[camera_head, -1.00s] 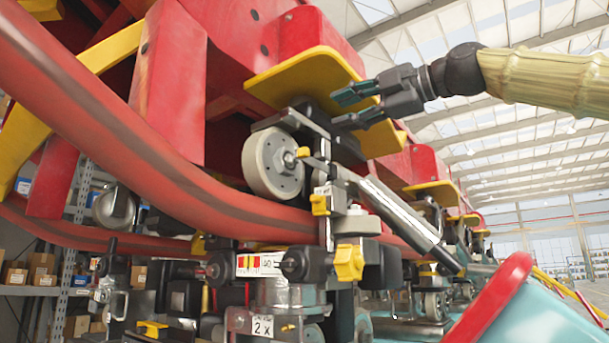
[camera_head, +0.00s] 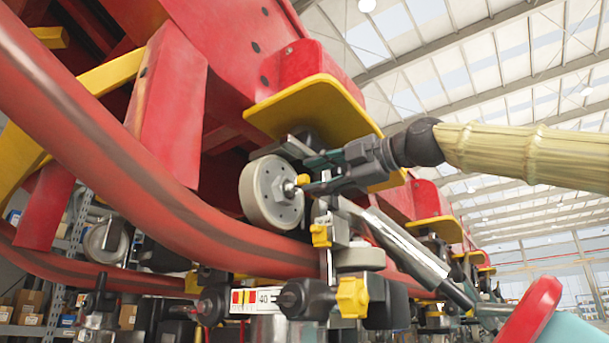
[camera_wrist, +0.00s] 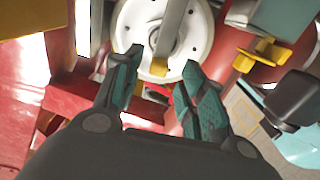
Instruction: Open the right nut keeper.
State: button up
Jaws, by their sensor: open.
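A small yellow tab (camera_head: 303,179), which looks like the nut keeper, sits at the hub nut of the pale grey wheel (camera_head: 259,196). In the wrist view the tab (camera_wrist: 158,68) shows in front of the white wheel face (camera_wrist: 184,68), beside a grey bar. My gripper (camera_head: 312,174) is open, with its teal fingers pointing at the hub. In the wrist view its fingertips (camera_wrist: 163,61) lie on either side of the tab. I cannot tell whether either finger touches it. The dark finger partly hides the hub in the head view.
Another yellow clip (camera_head: 320,235) and a yellow knob (camera_head: 352,297) are below the wheel. A thick red rail (camera_head: 130,165) crosses at left. A yellow plate (camera_head: 310,108) overhangs my gripper. A silver cylinder (camera_head: 405,245) slopes down at right.

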aim_at(308, 179)
jog(key=shift+p+x, duration=0.7)
jog(key=shift+x, duration=1.3)
jog(key=shift+s, duration=0.1)
grip_shut()
